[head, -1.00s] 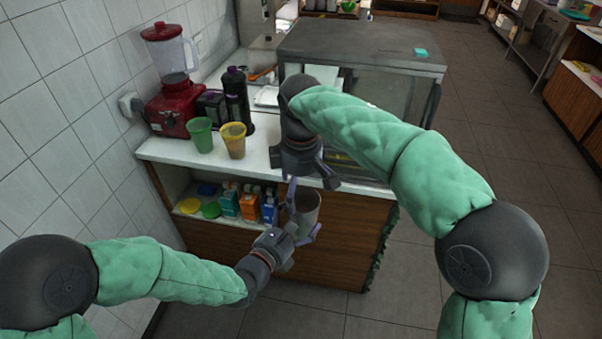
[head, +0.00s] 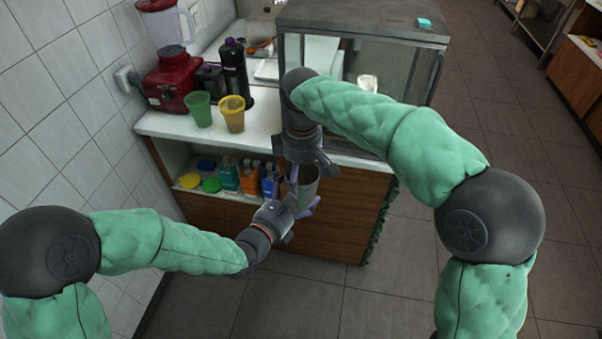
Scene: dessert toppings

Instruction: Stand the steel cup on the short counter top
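The grey steel cup (head: 308,188) is in the air in front of the short counter's wooden front. My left gripper (head: 303,207) has its fingers around the cup's side and holds it, roughly upright. My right gripper (head: 311,172) points down from above, its fingers spread at the cup's rim. Whether they touch the cup cannot be told, and they hide part of the rim. The short counter top (head: 165,124) is white. My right forearm and gripper cover part of its right side.
A green cup (head: 198,110) and a yellow cup (head: 232,115) stand on the counter top, near a red blender (head: 172,85) and a dark bottle (head: 235,75). Bare counter shows right of the yellow cup.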

